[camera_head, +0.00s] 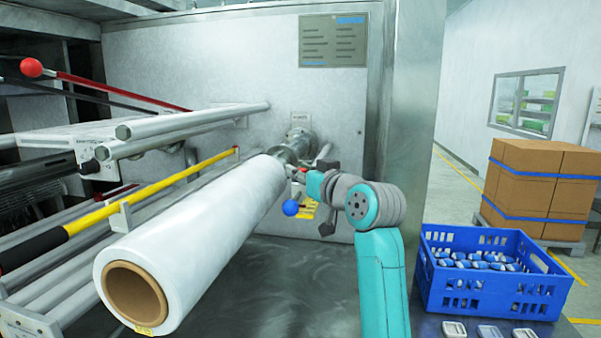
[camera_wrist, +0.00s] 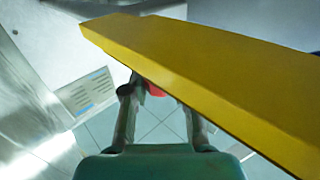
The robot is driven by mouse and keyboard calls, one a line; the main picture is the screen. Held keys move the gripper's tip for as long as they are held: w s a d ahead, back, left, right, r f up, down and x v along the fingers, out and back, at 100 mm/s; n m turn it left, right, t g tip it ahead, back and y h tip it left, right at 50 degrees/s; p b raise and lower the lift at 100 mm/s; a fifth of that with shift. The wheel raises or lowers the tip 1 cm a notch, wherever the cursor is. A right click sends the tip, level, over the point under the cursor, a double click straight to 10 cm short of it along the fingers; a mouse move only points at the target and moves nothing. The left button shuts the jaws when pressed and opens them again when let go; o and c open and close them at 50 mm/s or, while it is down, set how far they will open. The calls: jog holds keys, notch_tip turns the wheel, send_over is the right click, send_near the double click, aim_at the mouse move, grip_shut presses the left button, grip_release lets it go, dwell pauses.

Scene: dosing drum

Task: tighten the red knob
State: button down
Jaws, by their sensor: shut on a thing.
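In the wrist view my gripper (camera_wrist: 157,98) has its two fingers on either side of a small red part (camera_wrist: 155,90), which I take for the red knob. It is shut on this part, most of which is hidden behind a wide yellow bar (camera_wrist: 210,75). In the head view my gripper (camera_head: 298,177) is at the hub (camera_head: 297,148) at the far end of the white film roll (camera_head: 195,235). The contact is too small there to make out.
A blue ball (camera_head: 290,208) and dark star-shaped handles (camera_head: 327,228) are close to my gripper. A red ball (camera_head: 31,67) tips a lever at the left. A blue crate (camera_head: 485,290) stands right of my arm. Boxes (camera_head: 545,180) stand behind it.

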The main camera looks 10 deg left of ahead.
jog(key=m+t+h, duration=0.3)
jog(key=h, duration=0.2)
jog(key=shift+a+m, duration=0.1)
jog(key=shift+m, duration=0.3)
jog(key=shift+m+t+h, duration=0.7)
jog(key=shift+m+h, duration=0.7)
jog(key=shift+h, duration=1.2)
jog(key=c, duration=0.9)
grip_release()
jog(key=s, duration=0.4)
jog(key=s+d, duration=0.1)
jog(key=s, duration=0.7)
jog(key=shift+d, duration=0.25)
